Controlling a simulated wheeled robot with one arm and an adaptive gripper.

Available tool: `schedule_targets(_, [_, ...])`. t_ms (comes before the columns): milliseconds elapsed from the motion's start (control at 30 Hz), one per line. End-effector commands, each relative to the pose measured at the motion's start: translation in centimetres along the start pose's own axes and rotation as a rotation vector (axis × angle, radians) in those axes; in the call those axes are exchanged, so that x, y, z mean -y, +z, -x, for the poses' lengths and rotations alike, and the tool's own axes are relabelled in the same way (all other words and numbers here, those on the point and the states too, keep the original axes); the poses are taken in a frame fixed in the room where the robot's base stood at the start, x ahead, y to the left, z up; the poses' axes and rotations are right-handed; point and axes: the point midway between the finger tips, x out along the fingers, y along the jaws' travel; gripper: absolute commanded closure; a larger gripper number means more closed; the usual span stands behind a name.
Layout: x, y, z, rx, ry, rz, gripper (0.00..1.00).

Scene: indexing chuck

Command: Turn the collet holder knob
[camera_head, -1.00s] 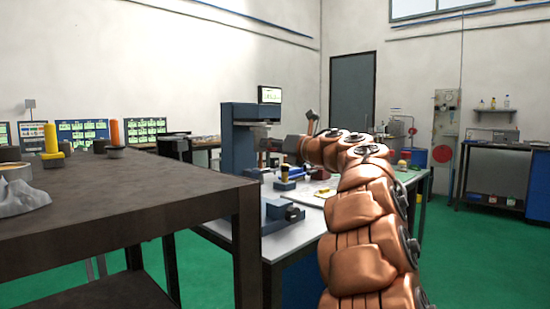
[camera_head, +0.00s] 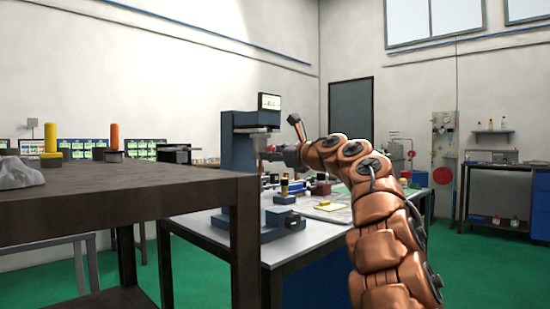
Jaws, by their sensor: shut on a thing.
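My gripper (camera_head: 273,156) is at the end of my copper-coloured arm, in front of the blue-grey column machine (camera_head: 238,150). It is small and dark here. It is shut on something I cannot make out. A blue-grey device (camera_head: 275,228) with a dark knob-like end (camera_head: 293,220) sits at the bench's near left corner, below and apart from my gripper. I cannot tell for sure which part is the collet holder knob.
A dark metal table (camera_head: 130,195) fills the left foreground, with a yellow cylinder (camera_head: 50,138) and an orange cylinder (camera_head: 114,136) on it. The light bench (camera_head: 245,255) holds several small items, among them a yellow piece (camera_head: 329,206). Green floor is free at right.

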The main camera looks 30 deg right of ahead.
Motion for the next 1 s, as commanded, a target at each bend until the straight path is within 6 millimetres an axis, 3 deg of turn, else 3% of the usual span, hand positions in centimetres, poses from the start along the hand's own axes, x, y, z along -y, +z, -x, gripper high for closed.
schedule_targets(700, [0.03, -0.19, 0.0, -0.001, 0.0, 0.076, 1.0])
schedule_targets(733, [0.03, -0.19, 0.01, -0.001, 0.0, 0.076, 0.66])
schedule_targets(1000, [0.04, -0.08, 0.02, 0.001, -0.001, 0.076, 0.4])
